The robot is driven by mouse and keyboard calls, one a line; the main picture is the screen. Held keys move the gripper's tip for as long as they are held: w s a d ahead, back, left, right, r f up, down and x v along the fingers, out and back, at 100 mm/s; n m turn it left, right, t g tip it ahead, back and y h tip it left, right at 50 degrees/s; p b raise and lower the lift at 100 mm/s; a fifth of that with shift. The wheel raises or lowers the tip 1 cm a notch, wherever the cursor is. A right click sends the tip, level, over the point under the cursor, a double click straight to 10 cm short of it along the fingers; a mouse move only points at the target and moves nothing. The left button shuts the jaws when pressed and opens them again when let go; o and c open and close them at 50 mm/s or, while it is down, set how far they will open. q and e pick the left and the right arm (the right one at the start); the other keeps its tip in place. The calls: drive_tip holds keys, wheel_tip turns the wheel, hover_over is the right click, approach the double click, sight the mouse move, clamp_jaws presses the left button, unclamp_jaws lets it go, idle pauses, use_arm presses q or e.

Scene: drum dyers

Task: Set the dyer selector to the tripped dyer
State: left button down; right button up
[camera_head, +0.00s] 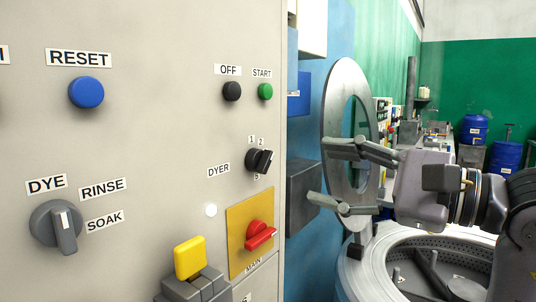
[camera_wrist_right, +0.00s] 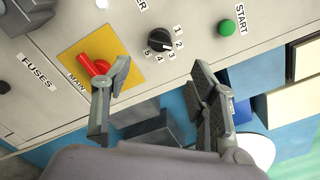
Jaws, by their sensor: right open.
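The dyer selector, a small black knob (camera_head: 260,161) beside the DYER label, is on the grey control panel (camera_head: 150,135). In the right wrist view the selector (camera_wrist_right: 161,40) shows whole, ringed by numbers 1 to 5. I cannot tell for sure which number it points at. My right gripper (camera_head: 318,171) is open and empty, to the right of the panel edge, its fingers pointing left toward the selector without touching it. In the right wrist view the gripper (camera_wrist_right: 160,70) has the selector beyond the gap between its fingers. Nothing in view clearly marks a tripped dyer.
A red MAIN switch (camera_head: 260,235) on a yellow plate juts out below the selector. Black OFF (camera_head: 232,91) and green START (camera_head: 265,91) buttons sit above. A yellow-topped control (camera_head: 189,258) protrudes at the bottom. An open drum dyer (camera_head: 352,275) stands below my right arm.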

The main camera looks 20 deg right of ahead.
sight(269, 163)
drive_tip(key=p+x, duration=0.2)
drive_tip(key=x, duration=0.9)
drive_tip(key=shift+w+a+p, duration=0.1)
drive_tip(key=shift+a+p, duration=0.05)
drive_tip(key=shift+p, duration=0.2)
drive_tip(key=shift+c, duration=0.3)
drive_tip(key=c, duration=1.1)
